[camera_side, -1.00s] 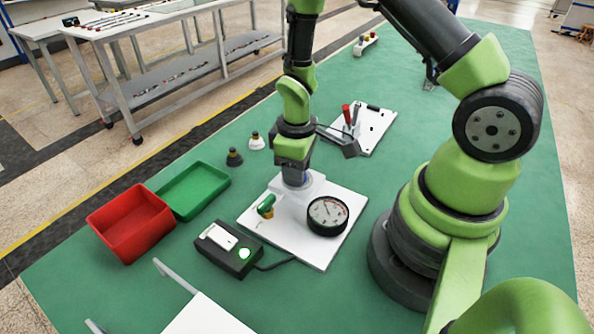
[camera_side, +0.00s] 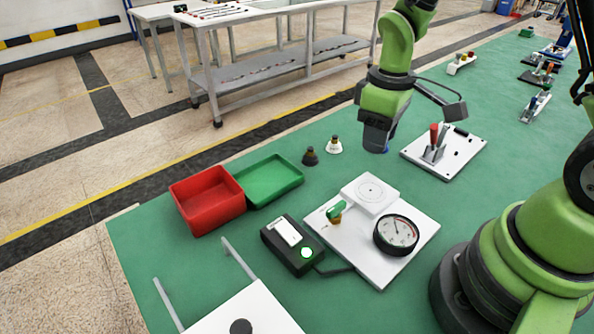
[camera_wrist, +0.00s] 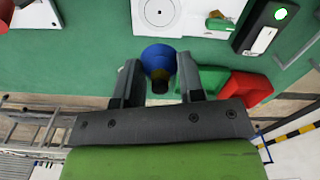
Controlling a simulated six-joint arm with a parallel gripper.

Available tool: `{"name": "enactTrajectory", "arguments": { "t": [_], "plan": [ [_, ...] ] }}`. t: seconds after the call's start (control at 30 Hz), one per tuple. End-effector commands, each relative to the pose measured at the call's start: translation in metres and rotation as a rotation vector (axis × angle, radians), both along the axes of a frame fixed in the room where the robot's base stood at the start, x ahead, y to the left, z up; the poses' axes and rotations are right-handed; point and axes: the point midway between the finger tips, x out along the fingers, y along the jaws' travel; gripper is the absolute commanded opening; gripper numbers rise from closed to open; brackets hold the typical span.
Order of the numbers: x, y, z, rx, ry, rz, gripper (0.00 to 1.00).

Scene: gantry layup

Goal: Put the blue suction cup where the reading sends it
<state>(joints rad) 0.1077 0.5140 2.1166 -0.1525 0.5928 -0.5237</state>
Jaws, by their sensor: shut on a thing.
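My gripper (camera_wrist: 158,82) is shut on the blue suction cup (camera_wrist: 158,55), which has a yellowish and dark fitting between the fingers. In the side view, my gripper (camera_side: 378,140) is raised over the green mat, behind the test plate, and only a blue sliver of the cup shows below it. A round dial gauge (camera_side: 396,234) sits on the white plate (camera_side: 350,256); its reading is too small to tell. The square white pad (camera_side: 370,194) with a ring mark is empty. A red bin (camera_side: 207,200) and a green tray (camera_side: 268,180) stand at left.
A black box (camera_side: 290,247) with a lit button stands by the plate. A green-handled valve (camera_side: 335,212) rises from the plate. A lever board (camera_side: 443,153) lies at right.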

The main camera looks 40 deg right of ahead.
Motion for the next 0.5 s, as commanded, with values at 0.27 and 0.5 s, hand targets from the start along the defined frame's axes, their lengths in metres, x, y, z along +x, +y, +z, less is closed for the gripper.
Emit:
{"name": "enactTrajectory", "arguments": {
  "t": [0.27, 0.5],
  "plan": [
    [0.064, 0.021, -0.007, -0.003, 0.001, 0.018, 0.10],
    [0.122, 0.059, -0.015, -0.008, 0.005, 0.024, 0.10]
  ]
}}
